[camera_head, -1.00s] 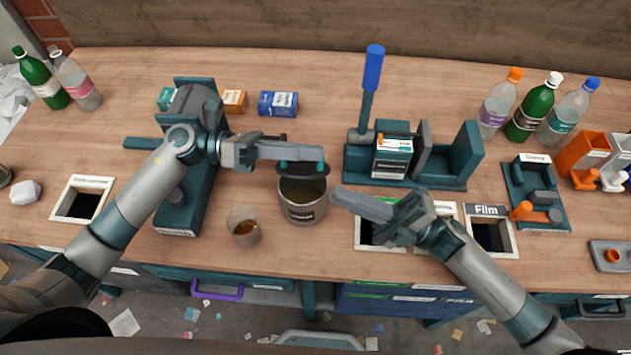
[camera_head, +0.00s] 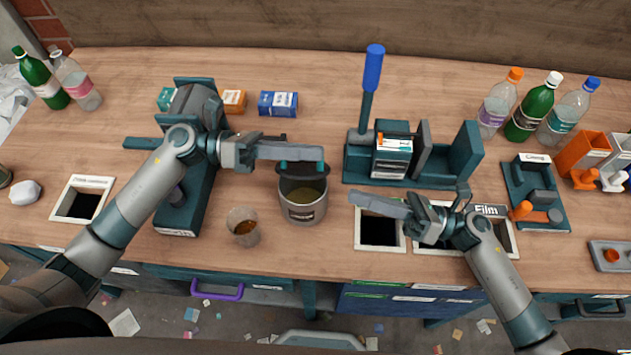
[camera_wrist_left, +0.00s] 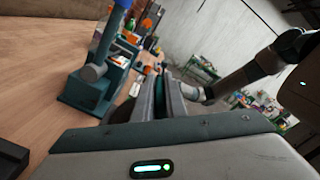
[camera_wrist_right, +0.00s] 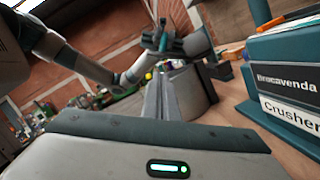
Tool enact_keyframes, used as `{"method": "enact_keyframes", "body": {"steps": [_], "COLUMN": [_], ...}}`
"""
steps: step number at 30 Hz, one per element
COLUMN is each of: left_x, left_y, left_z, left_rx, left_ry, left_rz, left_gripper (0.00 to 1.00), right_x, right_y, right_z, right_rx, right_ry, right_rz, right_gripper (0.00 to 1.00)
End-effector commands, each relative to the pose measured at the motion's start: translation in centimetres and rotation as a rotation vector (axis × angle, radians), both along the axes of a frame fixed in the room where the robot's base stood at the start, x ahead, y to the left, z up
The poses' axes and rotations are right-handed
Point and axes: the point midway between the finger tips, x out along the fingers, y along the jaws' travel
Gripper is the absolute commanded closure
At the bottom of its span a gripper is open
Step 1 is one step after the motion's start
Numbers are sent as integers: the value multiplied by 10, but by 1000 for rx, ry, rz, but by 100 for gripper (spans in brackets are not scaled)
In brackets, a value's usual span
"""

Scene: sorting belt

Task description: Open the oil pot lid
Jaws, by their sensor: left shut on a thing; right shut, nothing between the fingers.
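The oil pot (camera_head: 303,208) is a grey metal pot with a label, standing upright in the middle of the bench, with yellowish oil showing inside. Its dark lid (camera_head: 302,171) is raised at the far side of the mouth, leaving the front part of the mouth uncovered. I cannot tell whether the lid touches the rim. My left gripper (camera_head: 320,153) is shut on the lid, its fingers over the lid's teal handle and hiding part of it. My right gripper (camera_head: 352,199) is shut and empty, to the right of the pot and apart from it.
A glass of brown liquid (camera_head: 243,227) stands just left of the pot. A teal press with a blue lever (camera_head: 373,68) stands behind on the right. Bin openings (camera_head: 379,231) lie under my right arm. Bottles (camera_head: 537,110) stand at the far right. Bench behind the pot is partly clear.

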Motion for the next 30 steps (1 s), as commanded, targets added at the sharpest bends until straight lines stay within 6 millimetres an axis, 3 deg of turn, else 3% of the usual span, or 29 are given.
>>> {"method": "enact_keyframes", "body": {"steps": [11, 24, 30], "left_x": [-2, -1, -1], "left_y": [-1, -1, 0], "left_z": [-1, -1, -1], "left_rx": [0, 0, 0], "left_ry": [4, 4, 4], "left_rz": [-4, -4, -4], "left_gripper": [100, 100, 100], "right_x": [2, 11, 13], "right_y": [16, 77, 94], "right_z": [4, 17, 19], "right_rx": [4, 3, 1], "right_ry": [1, 0, 1], "right_rz": [2, 2, 2], "right_gripper": [100, 100, 100]}}
